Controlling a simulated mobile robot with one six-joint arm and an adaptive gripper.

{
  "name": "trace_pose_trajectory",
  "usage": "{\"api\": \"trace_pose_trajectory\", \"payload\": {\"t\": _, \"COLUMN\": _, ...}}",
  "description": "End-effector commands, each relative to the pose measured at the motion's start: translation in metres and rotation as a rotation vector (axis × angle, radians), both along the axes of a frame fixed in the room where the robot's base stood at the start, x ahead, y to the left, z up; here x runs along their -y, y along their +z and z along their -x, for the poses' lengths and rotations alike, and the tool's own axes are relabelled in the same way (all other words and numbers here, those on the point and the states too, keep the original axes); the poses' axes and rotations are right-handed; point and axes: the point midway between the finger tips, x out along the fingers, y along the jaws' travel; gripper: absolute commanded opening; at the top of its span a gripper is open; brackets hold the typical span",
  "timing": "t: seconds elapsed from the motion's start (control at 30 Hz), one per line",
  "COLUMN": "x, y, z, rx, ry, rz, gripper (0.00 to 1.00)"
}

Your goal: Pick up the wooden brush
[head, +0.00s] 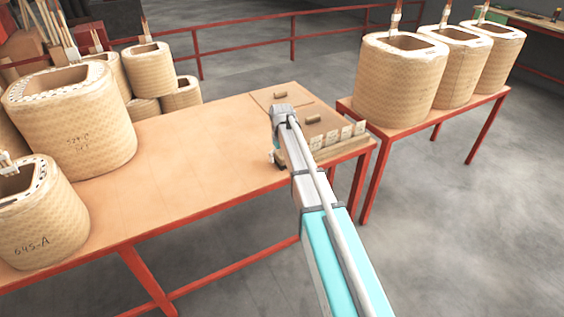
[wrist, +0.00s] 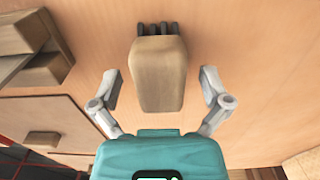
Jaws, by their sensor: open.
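The wooden brush (wrist: 158,78) shows in the wrist view as a light brown block with dark bristles at its far end, over the tan tabletop (wrist: 235,40). My gripper (wrist: 159,88) is open, with one finger on each side of the brush and a visible gap on both sides. The fingers do not appear to touch it. In the head view only a small part of my gripper (head: 278,158) shows beside the arm, near the right end of the table (head: 190,150). The brush cannot be made out there, likely hidden by my arm.
Wooden drawer-like pieces with handles (wrist: 42,138) lie left of the gripper in the wrist view. Large woven coils (head: 75,125) stand on the table's left part. More coils (head: 400,80) stand on a separate table at right. The table's middle is clear.

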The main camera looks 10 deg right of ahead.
Motion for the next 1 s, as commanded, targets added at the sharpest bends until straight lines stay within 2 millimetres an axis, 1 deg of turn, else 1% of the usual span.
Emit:
{"api": "trace_pose_trajectory", "payload": {"t": 0.47, "x": 0.0003, "y": 0.0004, "z": 0.0, "rx": 0.0, "ry": 0.0, "rz": 0.0, "gripper": 0.97}}
{"api": "trace_pose_trajectory", "payload": {"t": 0.5, "x": 0.0003, "y": 0.0004, "z": 0.0, "rx": 0.0, "ry": 0.0, "rz": 0.0, "gripper": 0.93}}
{"api": "trace_pose_trajectory", "payload": {"t": 0.57, "x": 0.0004, "y": 0.0004, "z": 0.0, "rx": 0.0, "ry": -0.001, "rz": 0.0, "gripper": 0.82}}
{"api": "trace_pose_trajectory", "payload": {"t": 0.6, "x": 0.0004, "y": 0.0004, "z": 0.0, "rx": 0.0, "ry": -0.001, "rz": 0.0, "gripper": 0.75}}
{"api": "trace_pose_trajectory", "payload": {"t": 0.77, "x": 0.0005, "y": 0.0004, "z": 0.0, "rx": 0.0, "ry": -0.001, "rz": 0.0, "gripper": 0.45}}
{"api": "trace_pose_trajectory", "payload": {"t": 0.8, "x": 0.0005, "y": 0.0004, "z": -0.0001, "rx": 0.0, "ry": -0.001, "rz": 0.0, "gripper": 0.38}}
{"api": "trace_pose_trajectory", "payload": {"t": 0.97, "x": 0.0006, "y": 0.0004, "z": 0.0, "rx": 0.0, "ry": -0.001, "rz": 0.0, "gripper": 0.08}}
{"api": "trace_pose_trajectory", "payload": {"t": 1.0, "x": 0.0006, "y": 0.0004, "z": 0.0, "rx": 0.0, "ry": -0.001, "rz": 0.0, "gripper": 0.01}}
